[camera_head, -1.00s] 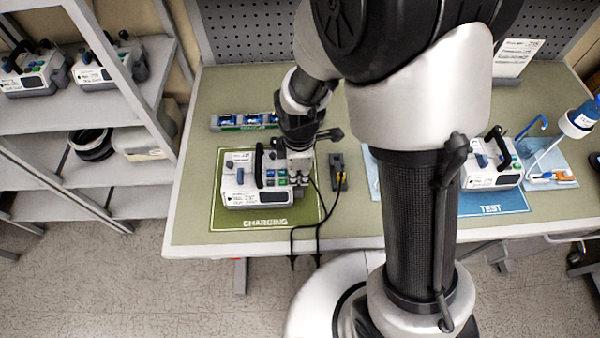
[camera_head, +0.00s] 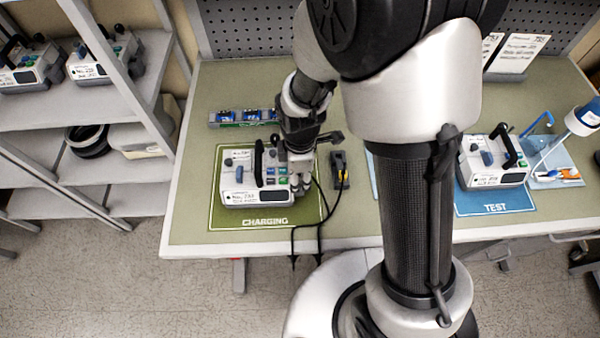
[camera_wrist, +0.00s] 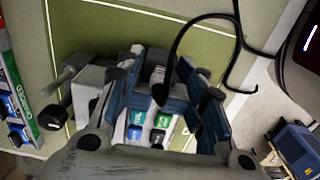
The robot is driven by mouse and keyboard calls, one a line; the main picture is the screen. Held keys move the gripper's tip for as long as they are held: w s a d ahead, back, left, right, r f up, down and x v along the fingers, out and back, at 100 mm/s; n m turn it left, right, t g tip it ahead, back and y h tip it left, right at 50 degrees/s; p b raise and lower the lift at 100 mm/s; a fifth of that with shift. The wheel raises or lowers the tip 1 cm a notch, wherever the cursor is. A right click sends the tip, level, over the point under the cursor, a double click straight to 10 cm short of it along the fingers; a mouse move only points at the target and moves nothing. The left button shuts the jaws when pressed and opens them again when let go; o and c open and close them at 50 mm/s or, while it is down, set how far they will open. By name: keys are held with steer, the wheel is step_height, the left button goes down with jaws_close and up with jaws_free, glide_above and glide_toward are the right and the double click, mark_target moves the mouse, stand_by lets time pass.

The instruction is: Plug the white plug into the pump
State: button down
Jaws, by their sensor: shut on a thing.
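The pump (camera_head: 240,196) is a white and grey box with a black handle, standing on the green CHARGING mat (camera_head: 219,220). My gripper (camera_head: 300,183) is low at the pump's right side; it also shows in the wrist view (camera_wrist: 172,95). Its fingers are shut on the plug, whose body is mostly hidden between them. A black cable (camera_wrist: 237,40) loops away from the fingers, and in the head view it hangs over the table's front edge. Green and blue labels on the pump (camera_wrist: 160,121) show between the fingers. I cannot tell whether the plug touches the socket.
A dark holder (camera_head: 340,178) with yellow parts stands just right of my gripper. A rack of blue items (camera_head: 238,117) lies behind the pump. A second pump (camera_head: 490,168) stands on the blue TEST mat. Shelves with more pumps are at the left.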

steer(key=c, duration=1.5)
jaws_free()
steer(key=shift+s+f, duration=0.25)
steer(key=shift+s, duration=0.05)
steer(key=shift+c, duration=0.2)
steer(key=o, duration=0.9)
steer(key=shift+w+r, duration=0.2)
steer(key=shift+o, duration=0.2)
steer(key=o, duration=0.6)
steer(key=shift+r, duration=0.1)
steer(key=shift+r+p, duration=2.9)
steer(key=shift+r, duration=0.6)
